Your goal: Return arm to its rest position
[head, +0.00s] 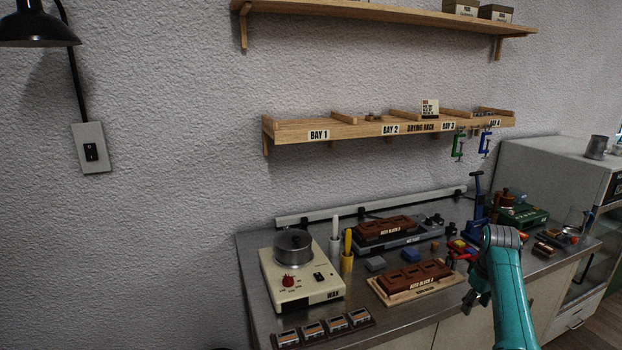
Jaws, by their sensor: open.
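My teal arm rises at the lower right, in front of the workbench. My dark gripper (472,302) hangs at the arm's left side, near the bench's front edge and just right of the front brown block. It is small and partly covered by the arm. It is open, and I see nothing held in it.
The metal workbench (262,262) carries a wax heater (312,292) with a pot, two brown blocks on bases (415,275) (385,230), a row of small tins (325,327) and a blue press (476,210). A drying rack (360,129) hangs above. A cabinet (545,165) stands right.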

